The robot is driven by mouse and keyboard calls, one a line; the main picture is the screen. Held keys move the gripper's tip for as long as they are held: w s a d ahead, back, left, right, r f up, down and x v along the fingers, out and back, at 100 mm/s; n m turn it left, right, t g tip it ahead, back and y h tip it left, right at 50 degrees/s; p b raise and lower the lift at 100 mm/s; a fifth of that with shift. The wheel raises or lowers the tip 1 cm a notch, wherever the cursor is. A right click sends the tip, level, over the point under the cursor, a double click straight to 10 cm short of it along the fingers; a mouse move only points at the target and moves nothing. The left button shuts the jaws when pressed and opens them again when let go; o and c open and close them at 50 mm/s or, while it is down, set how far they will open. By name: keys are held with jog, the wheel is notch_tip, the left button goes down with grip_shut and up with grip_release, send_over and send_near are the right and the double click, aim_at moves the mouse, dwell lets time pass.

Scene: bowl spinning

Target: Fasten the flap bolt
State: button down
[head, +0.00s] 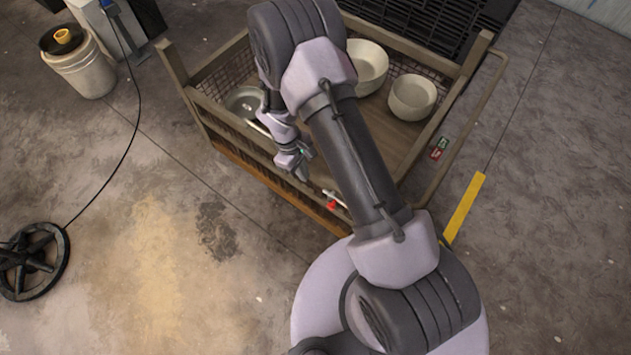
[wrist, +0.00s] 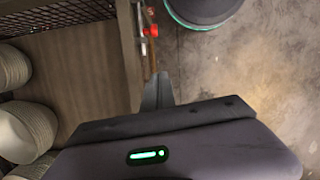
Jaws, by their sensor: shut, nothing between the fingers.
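The bolt (head: 337,201) is a small light metal piece with a red knob (head: 331,206), at the front side of the wooden crate, right of my gripper. In the wrist view the red knob (wrist: 151,31) and the metal bolt parts (wrist: 142,18) sit along the crate's edge. My gripper (head: 300,172) is shut and empty. It hangs by the crate's front boards (head: 262,178), which look like the flap. In the wrist view its fingertips (wrist: 157,78) lie close together, apart from the knob. Whether the bolt is engaged cannot be told.
Inside the crate (head: 204,75) are pale bowls (head: 411,98) at the back right and a metal lid-like dish (head: 243,102) at the left. A bucket (head: 82,68) and a black wheel (head: 32,262) stand left. The floor in front is clear.

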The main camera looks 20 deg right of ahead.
jog(key=shift+s+f, duration=0.2)
jog(key=shift+f, duration=0.25)
jog(key=s+d+f+b, duration=0.2)
jog(key=f, duration=0.3)
jog(key=s+d+f+b, duration=0.2)
jog(key=f+b, duration=0.1)
jog(key=f, duration=0.2)
jog(key=shift+s+d+f, duration=0.15)
jog(key=shift+s+d, duration=0.1)
jog(key=shift+s, duration=0.1)
